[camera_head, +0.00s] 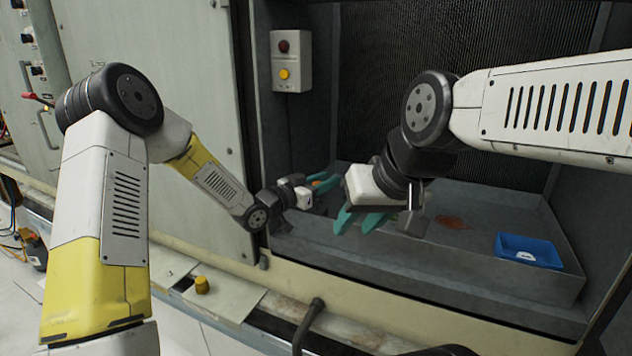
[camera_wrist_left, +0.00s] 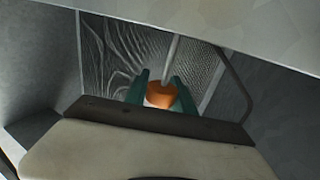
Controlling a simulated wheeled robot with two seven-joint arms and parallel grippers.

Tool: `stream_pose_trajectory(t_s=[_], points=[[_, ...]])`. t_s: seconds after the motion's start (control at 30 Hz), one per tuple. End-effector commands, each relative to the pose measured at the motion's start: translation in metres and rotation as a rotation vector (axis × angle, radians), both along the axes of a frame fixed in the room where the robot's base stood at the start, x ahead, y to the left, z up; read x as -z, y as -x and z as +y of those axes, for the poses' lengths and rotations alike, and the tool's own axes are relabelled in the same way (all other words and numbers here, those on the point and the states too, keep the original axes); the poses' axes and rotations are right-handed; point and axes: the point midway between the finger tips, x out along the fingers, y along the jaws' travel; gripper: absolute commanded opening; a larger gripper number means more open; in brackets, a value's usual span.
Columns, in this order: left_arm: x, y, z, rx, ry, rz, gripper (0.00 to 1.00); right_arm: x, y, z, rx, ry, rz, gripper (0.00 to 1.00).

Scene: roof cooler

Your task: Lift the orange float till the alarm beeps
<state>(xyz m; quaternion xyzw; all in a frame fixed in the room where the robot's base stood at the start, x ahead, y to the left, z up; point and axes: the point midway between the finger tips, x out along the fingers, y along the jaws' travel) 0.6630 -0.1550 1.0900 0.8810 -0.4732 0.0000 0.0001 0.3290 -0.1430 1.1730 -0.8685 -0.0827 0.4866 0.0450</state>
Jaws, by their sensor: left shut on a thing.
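The orange float (camera_wrist_left: 160,95) sits between the two teal fingers of my left gripper (camera_wrist_left: 160,98) in the left wrist view, with a pale rod rising behind it. A grey alarm box (camera_head: 291,61) on the left post has a dark red lamp above a yellow one.
The grey basin (camera_head: 450,274) has a raised front wall. A blue tray (camera_head: 528,250) sits inside at the right, and a rusty patch (camera_head: 452,222) marks its floor.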

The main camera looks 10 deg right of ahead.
Motion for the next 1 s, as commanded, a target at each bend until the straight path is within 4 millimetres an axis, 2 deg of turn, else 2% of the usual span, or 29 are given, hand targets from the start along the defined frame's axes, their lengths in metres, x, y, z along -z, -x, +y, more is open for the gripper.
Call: stream_pose_trajectory(t_s=[0.9,1.0], points=[[0.0002,-0.0004,0.001,-0.002,-0.001,0.001,0.0,0.0,0.0,0.0,0.0,0.0,0.0,0.36],[-0.0069,-0.0007,0.0012,-0.002,-0.001,-0.002,0.0,0.0,0.0,0.0,0.0,0.0,0.0,0.36]])
